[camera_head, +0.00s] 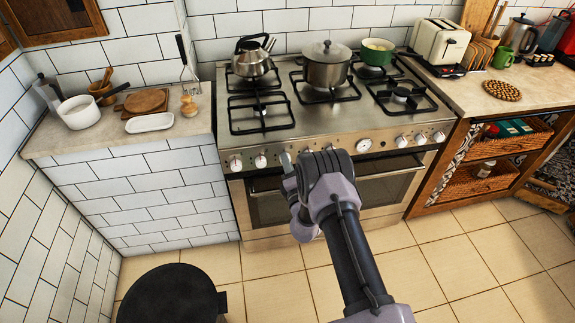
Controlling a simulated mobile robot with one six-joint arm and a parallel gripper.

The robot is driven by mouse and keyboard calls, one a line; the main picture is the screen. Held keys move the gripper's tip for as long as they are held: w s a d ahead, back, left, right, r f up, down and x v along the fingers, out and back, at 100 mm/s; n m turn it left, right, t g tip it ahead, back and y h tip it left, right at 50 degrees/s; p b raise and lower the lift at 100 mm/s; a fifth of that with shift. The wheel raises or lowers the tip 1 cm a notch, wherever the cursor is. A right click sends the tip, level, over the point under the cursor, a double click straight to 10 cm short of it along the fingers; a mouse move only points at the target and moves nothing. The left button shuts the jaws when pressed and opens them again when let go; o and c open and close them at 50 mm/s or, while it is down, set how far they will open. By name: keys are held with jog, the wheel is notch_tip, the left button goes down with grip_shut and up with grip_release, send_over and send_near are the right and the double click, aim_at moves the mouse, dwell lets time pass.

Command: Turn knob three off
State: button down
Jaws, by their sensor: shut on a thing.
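The stove's front panel (385,142) carries a row of white-faced knobs and a round dial. From the left, the first knob (236,163) and the second knob (260,160) are in clear view. My gripper (286,161) is at the panel just right of the second knob, shut on the third knob in the row. That knob is hidden behind my gripper and wrist, so its pointer cannot be read. The dial (364,145) and several knobs at the right, including one beside the dial (401,141), stand clear of my arm.
A kettle (252,60), a steel pot (327,68) and a green pot (376,53) stand on the stove. The oven handle (395,174) runs below the panel. A black round stool or bin (170,295) stands at lower left. The tiled floor (450,255) at right is free.

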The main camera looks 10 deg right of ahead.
jog(key=shift+m, duration=0.7)
jog(key=c, duration=0.9)
grip_release()
jog(key=shift+c, duration=0.2)
jog(key=s+f+p, duration=0.1)
jog(key=s+p, duration=0.4)
jog(key=s, duration=1.2)
jog(key=shift+s+d+p, duration=0.2)
jog(key=shift+p, duration=0.2)
